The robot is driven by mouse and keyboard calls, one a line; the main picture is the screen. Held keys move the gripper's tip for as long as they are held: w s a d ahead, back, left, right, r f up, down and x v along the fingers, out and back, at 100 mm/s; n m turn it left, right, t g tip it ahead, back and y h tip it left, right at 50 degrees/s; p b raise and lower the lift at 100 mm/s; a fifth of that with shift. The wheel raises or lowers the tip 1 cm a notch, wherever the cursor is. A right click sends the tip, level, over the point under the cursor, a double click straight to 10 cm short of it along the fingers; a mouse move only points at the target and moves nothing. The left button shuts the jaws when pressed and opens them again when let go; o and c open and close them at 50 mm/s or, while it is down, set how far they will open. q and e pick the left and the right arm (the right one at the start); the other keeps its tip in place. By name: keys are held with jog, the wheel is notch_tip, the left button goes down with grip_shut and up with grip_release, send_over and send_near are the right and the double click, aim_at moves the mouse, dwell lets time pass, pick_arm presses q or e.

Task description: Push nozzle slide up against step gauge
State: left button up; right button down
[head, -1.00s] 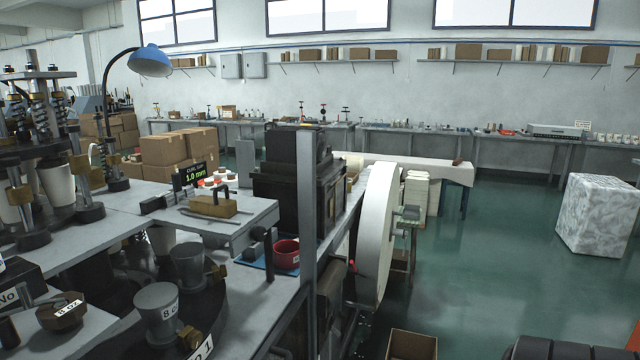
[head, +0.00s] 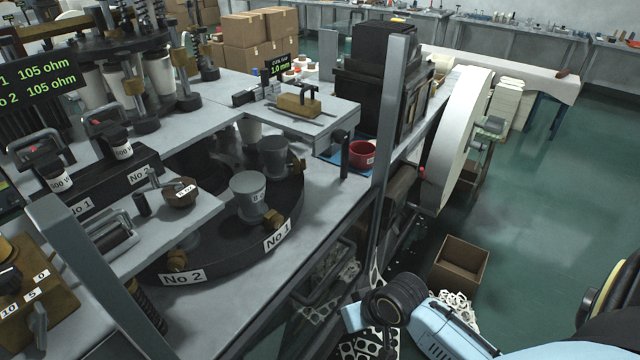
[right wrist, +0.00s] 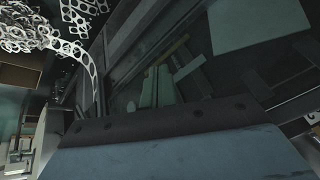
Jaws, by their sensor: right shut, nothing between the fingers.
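A brass block with a black handle (head: 299,104), which looks like the step gauge, sits on the raised grey plate in the head view. A small dark block (head: 245,97) stands just left of it, on the same plate. It may be the nozzle slide; I cannot tell whether the two touch. My right gripper (head: 384,342) is low at the bottom of the head view, well below and to the right of the plate, touching neither. It is shut and empty, its fingertips hard to make out. The right wrist view is dark and shows neither block. My left gripper is not in view.
A display reading 1.0 mm (head: 278,66) stands behind the brass block.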

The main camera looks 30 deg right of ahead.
notch_tip(320, 180, up, 10)
jog(key=w+p, duration=0.1)
jog(key=w, duration=0.1)
jog(key=m+t+y, duration=0.4)
jog(key=m+t, duration=0.5)
jog(key=m, duration=0.3)
send_near(309, 89)
jog(key=p+x, duration=0.3)
jog(key=x, duration=0.2)
jog(key=shift+w+a, duration=0.1)
jog(key=shift+w, duration=0.05)
jog(key=shift+w+a+f, duration=0.2)
jog(key=shift+w+a, duration=0.1)
jog(key=shift+w, duration=0.35)
